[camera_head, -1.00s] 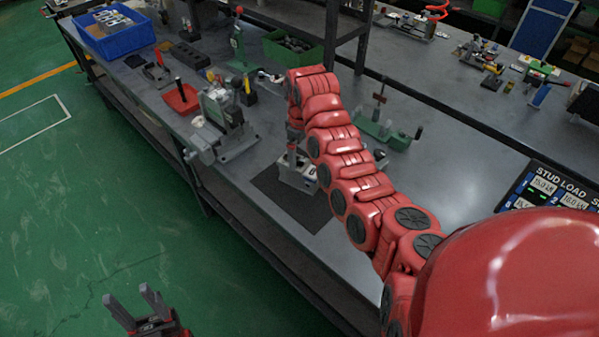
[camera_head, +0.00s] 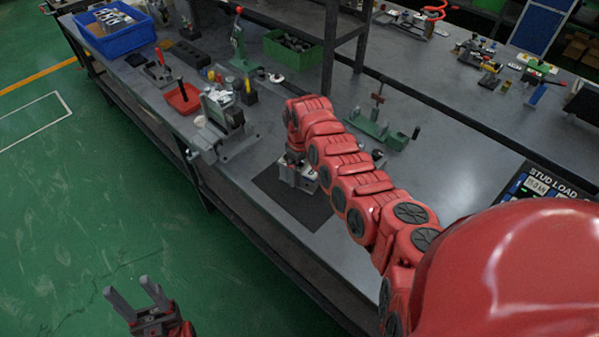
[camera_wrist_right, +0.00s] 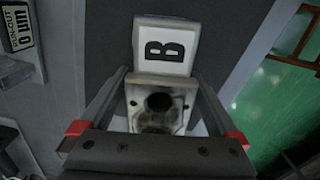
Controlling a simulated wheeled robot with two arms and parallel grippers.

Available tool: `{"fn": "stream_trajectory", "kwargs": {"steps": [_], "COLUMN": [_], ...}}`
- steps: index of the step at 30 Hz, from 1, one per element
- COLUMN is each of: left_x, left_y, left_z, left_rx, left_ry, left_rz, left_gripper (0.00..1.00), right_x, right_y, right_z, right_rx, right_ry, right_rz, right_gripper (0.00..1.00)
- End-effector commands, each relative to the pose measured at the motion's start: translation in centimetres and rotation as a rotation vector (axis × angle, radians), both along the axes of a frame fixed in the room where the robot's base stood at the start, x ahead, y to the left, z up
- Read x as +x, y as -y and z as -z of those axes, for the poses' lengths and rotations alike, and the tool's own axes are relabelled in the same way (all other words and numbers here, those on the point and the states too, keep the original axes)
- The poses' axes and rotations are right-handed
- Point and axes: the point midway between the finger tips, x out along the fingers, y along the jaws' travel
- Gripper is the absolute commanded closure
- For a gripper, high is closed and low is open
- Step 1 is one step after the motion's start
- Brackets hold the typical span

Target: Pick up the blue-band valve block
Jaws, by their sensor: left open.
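A pale metal valve block (camera_head: 300,174) stands on a dark mat (camera_head: 318,207) near the bench's front edge. In the right wrist view the block (camera_wrist_right: 160,88) shows a dark round hole and a white plate marked "B". In the head view my right wrist hides most of that gripper. My left gripper (camera_head: 129,286) is open and empty, low over the green floor.
A grey vise-like fixture (camera_head: 225,125), a red tray (camera_head: 182,98) and a blue bin (camera_head: 115,32) stand to the left on the bench. A green fixture (camera_head: 378,128) stands behind my right arm. A stud load sign (camera_head: 545,185) is at right.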

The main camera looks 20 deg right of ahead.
Motion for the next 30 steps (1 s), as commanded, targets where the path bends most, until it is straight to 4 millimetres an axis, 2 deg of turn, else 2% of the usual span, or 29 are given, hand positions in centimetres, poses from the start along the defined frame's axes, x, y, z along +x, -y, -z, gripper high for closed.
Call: {"fn": "stream_trajectory", "kwargs": {"steps": [1, 2, 15, 30], "left_x": [0.00, 0.00, 0.00, 0.00], "left_y": [0.00, 0.00, 0.00, 0.00], "left_z": [0.00, 0.00, 0.00, 0.09], "left_rx": [0.000, 0.000, 0.000, 0.000], "left_ry": [0.000, 0.000, 0.000, 0.000], "left_rz": [0.000, 0.000, 0.000, 0.000], "left_gripper": [0.46, 0.46, 0.46, 0.46], "right_x": [0.00, 0.00, -0.01, 0.08], "right_y": [0.00, 0.00, -0.01, 0.01], "right_z": [0.01, 0.00, -0.01, -0.23], "right_rx": [0.000, 0.000, 0.000, -0.001], "right_ry": [0.000, 0.000, 0.000, 0.003], "right_rz": [0.000, 0.000, 0.000, 0.000], "right_gripper": [0.14, 0.20, 0.99, 1.00]}}
